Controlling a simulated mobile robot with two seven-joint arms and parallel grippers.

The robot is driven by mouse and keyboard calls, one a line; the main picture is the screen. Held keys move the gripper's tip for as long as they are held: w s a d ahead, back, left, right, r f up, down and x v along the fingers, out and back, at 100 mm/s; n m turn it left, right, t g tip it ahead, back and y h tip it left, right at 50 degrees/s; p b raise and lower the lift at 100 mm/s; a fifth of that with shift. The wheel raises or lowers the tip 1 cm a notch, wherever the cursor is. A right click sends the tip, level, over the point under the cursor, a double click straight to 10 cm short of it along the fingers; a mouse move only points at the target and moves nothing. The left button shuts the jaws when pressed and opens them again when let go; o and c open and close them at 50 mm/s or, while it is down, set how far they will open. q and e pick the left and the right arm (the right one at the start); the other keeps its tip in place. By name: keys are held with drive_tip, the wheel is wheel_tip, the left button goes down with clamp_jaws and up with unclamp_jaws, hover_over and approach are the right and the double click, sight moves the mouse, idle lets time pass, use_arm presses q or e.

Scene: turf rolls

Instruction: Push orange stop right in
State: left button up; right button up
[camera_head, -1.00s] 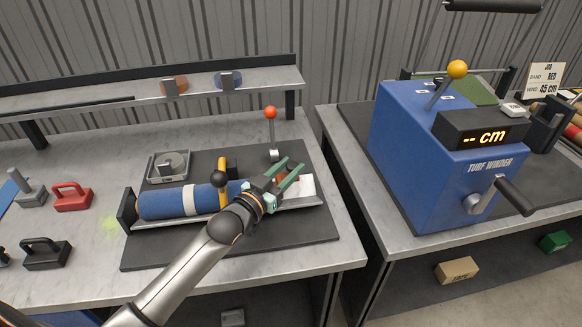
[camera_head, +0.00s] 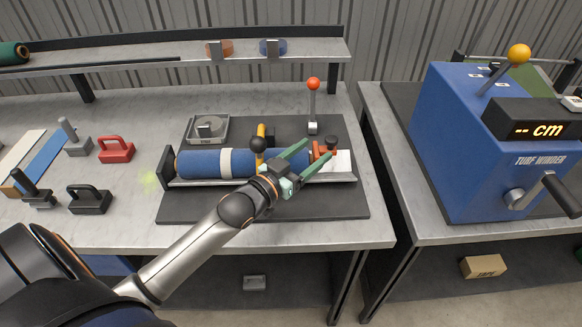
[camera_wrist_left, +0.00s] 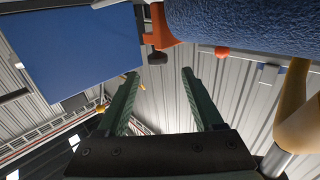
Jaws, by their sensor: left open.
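The orange stop (camera_head: 322,150), with a black knob, sits at the right end of the cradle (camera_head: 345,177). A blue turf roll (camera_head: 200,164) with a white band lies in the cradle. In the left wrist view the orange stop (camera_wrist_left: 160,30) shows at the top, beside the end of the blue roll (camera_wrist_left: 245,25); I cannot tell if they touch. My left gripper (camera_head: 315,153) is open at the right part of the roll, its green fingers reaching toward the stop and hiding part of the roll. Its fingers (camera_wrist_left: 160,73) are empty in the wrist view.
A yellow arm with a black ball (camera_head: 258,144) crosses the roll. A red-knobbed lever (camera_head: 313,95) stands behind the cradle. A scale (camera_head: 208,130) sits behind left. Black (camera_head: 90,200) and red (camera_head: 115,150) handled blocks lie left. The blue turf winder (camera_head: 460,140) stands right.

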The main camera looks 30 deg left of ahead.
use_arm(q)
drive_tip(key=s+a, duration=0.1)
drive_tip(key=s, duration=0.6)
drive_tip(key=shift+a, duration=0.2)
use_arm(e)
drive_tip(key=shift+f, duration=0.2)
